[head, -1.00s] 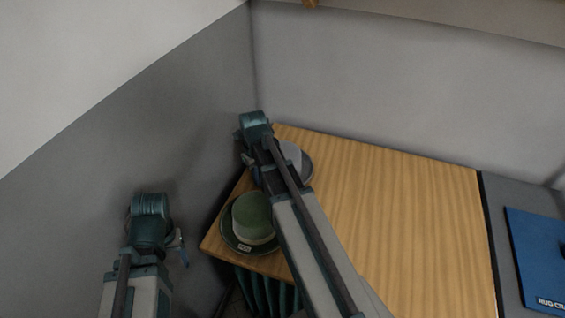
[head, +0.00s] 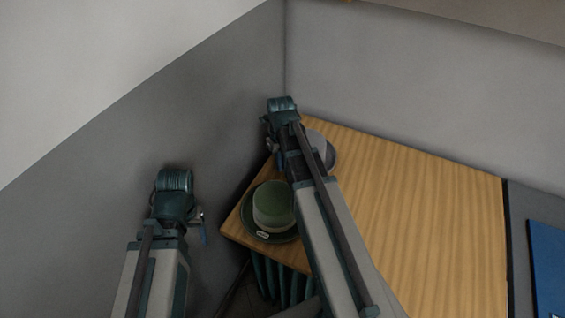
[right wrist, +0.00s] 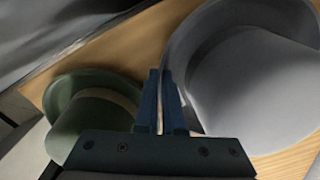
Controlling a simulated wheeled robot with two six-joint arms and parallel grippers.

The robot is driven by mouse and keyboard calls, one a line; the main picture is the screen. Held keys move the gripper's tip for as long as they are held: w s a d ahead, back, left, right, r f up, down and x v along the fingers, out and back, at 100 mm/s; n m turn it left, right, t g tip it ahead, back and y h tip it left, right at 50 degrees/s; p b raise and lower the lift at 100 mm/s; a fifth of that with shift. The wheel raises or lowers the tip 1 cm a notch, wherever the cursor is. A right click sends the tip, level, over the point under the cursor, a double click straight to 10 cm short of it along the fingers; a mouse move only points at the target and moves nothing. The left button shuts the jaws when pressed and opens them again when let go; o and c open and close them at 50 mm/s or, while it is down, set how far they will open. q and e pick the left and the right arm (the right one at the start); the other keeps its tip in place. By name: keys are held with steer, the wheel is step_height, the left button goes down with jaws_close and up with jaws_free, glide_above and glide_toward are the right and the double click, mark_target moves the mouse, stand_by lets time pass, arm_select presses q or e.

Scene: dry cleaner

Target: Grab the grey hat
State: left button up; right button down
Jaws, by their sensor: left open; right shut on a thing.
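The grey hat (head: 321,146) lies on the wooden table near its far left corner, partly hidden behind my right arm in the head view. In the right wrist view the grey hat (right wrist: 250,85) fills the right side, its brim reaching between the fingers. My right gripper (right wrist: 166,95) is shut on that brim. In the head view my right gripper (head: 271,143) is at the hat's left side, mostly hidden by its own wrist. My left gripper (head: 203,228) is open and empty, left of the table and apart from the hats.
A green hat (head: 273,206) with a pale band and a tag sits nearer on the table's left edge; it also shows in the right wrist view (right wrist: 95,103). The wooden tabletop (head: 430,210) is clear to the right. Grey walls stand close behind and left. A blue mat (head: 549,265) lies far right.

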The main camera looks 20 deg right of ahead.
step_height(320, 180, up, 2)
steer(key=shift+p, duration=0.55)
arm_select(q)
step_height(320, 180, up, 3)
steer(key=shift+p, duration=0.5)
arm_select(e)
steer(key=s+d, duration=0.2)
steer(key=s, duration=0.3)
steer(key=s+d, duration=0.2)
steer(key=s, duration=0.3)
steer(key=s+d+r, duration=0.1)
steer(key=s+d, duration=0.1)
steer(key=s, duration=0.2)
steer(key=shift+s+d, duration=0.15)
steer(key=shift+s, duration=0.25)
